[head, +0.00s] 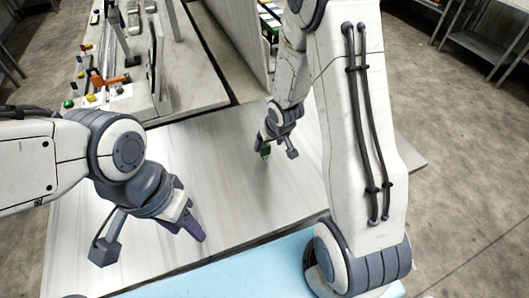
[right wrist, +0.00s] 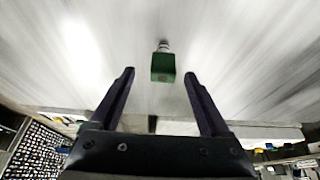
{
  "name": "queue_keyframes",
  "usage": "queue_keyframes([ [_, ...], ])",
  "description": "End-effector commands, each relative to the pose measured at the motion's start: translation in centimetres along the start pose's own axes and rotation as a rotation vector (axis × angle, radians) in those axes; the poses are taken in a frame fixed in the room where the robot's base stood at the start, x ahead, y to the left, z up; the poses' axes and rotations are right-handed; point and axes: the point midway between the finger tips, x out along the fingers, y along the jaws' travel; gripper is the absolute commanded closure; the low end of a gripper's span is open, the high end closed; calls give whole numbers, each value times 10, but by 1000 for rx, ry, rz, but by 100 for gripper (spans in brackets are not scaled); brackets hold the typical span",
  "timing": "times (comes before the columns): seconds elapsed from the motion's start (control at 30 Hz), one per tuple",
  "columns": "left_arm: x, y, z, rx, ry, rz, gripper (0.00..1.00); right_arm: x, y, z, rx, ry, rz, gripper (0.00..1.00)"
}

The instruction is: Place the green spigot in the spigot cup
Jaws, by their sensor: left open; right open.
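The green spigot (head: 265,151) is on the pale metal table under my right gripper (head: 263,137) in the head view. In the right wrist view the spigot (right wrist: 163,68) is a green block with a small grey metal end. My right gripper (right wrist: 159,76) is open, with the spigot between and slightly beyond its fingertips; no finger is seen touching it. My left gripper (head: 195,226) is open and empty over the table's front left part. I cannot make out which thing is the spigot cup.
The metal table (head: 225,185) is mostly clear. A back bench (head: 190,75) bears an orange-handled tool (head: 108,80) and several small coloured items. A pale upright panel (head: 232,45) stands behind the table. A light blue surface (head: 235,272) lies in front.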

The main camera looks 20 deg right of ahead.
Motion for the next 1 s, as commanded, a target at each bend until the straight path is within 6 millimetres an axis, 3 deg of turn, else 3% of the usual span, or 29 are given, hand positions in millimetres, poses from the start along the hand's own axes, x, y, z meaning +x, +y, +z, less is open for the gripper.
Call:
queue_keyframes([
  [0.4, 2, 0, 0, 0, 0, 0, 50, 49, -4, -3, 1, -2, 0, 20],
  [0.7, 2, 0, 0, 0, 0, 0, 50, 54, -4, -3, -1, 0, 0, 20],
  [0.77, 2, 0, 0, 0, 0, 0, 50, 54, -4, -3, -1, 0, 0, 39],
  [0.9, 2, 0, 0, 0, 0, 0, 50, 54, -4, -3, 0, 0, 0, 93],
  [0.93, 2, 0, 0, 0, 0, 0, 50, 54, -4, -3, 0, 0, 0, 100],
  [1.0, 2, 0, 0, 0, 0, 0, 50, 53, -4, -3, 0, 1, 0, 100],
])
